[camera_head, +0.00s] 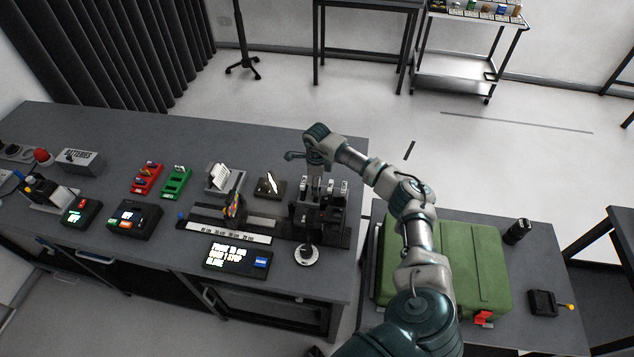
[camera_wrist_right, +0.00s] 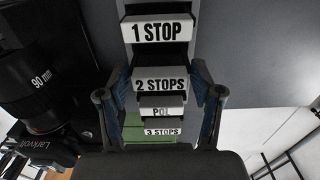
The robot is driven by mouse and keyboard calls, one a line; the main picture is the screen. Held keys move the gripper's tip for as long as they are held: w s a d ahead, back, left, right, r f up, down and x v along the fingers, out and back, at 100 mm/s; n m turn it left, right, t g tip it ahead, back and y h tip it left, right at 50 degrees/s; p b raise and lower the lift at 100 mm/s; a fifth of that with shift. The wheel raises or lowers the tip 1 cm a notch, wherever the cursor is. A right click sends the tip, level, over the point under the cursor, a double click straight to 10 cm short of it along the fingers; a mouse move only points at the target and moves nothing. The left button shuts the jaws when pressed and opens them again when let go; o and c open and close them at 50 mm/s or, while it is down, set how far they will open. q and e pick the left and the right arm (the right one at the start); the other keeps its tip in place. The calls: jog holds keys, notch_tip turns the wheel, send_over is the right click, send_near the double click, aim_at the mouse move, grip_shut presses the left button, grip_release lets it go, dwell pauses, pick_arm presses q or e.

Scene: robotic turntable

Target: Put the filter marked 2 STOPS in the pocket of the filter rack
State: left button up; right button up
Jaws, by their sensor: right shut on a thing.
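The filter marked 2 STOPS (camera_wrist_right: 161,84) shows its white label between the two fingers of my right gripper (camera_wrist_right: 161,92) in the right wrist view. The fingers are shut on it, one at each side. The filter marked 1 STOP (camera_wrist_right: 158,31) is just above it in the picture. The filters marked POL (camera_wrist_right: 162,111) and 3 STOPS (camera_wrist_right: 162,132) are below. In the head view my right arm reaches over several pale-topped filters at a dark stand; the fingertips are not clear there. I cannot tell which part is the rack's pocket. My left gripper is not in view.
A black lens marked 90mm (camera_wrist_right: 38,85) is close at the left in the wrist view. In the head view a lit screen (camera_head: 238,257), a ruler rail (camera_head: 228,235), and red (camera_head: 147,179) and green (camera_head: 176,183) holders stand to the left. A green case (camera_head: 470,262) is at the right.

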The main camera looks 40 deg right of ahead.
jog(key=shift+f, duration=0.2)
jog(key=o, duration=1.2)
jog(key=shift+r, duration=0.15)
notch_tip(320, 180, up, 12)
jog(key=shift+f, duration=0.2)
jog(key=shift+w, duration=0.1)
